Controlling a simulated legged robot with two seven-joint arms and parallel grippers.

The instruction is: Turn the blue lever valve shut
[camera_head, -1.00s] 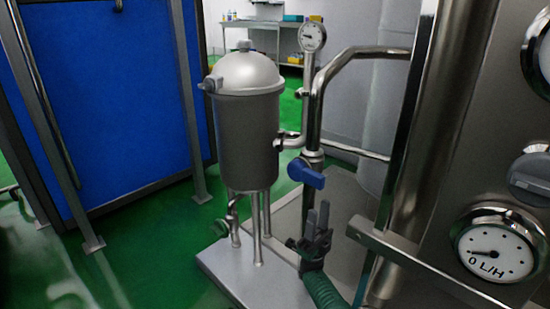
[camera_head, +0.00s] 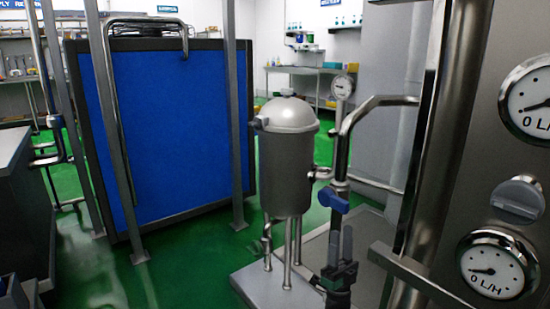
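The blue lever valve (camera_head: 333,200) is on the upright steel pipe just right of the grey domed vessel. Its handle lies across the pipe, slanting down to the right. My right gripper (camera_head: 341,240) is dark and points upward, low in the view and below the lever. A gap shows between its fingertips and the lever, and nothing shows between the fingers. The two fingers look close together, but their spacing is hard to judge from this angle. My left gripper is out of view.
The domed vessel (camera_head: 287,165) stands on legs on a grey base plate (camera_head: 265,287) left of the lever. A thick steel pipe and a panel with gauges (camera_head: 496,270) close off the right. A blue panel (camera_head: 180,130) stands behind left. Green floor is open between.

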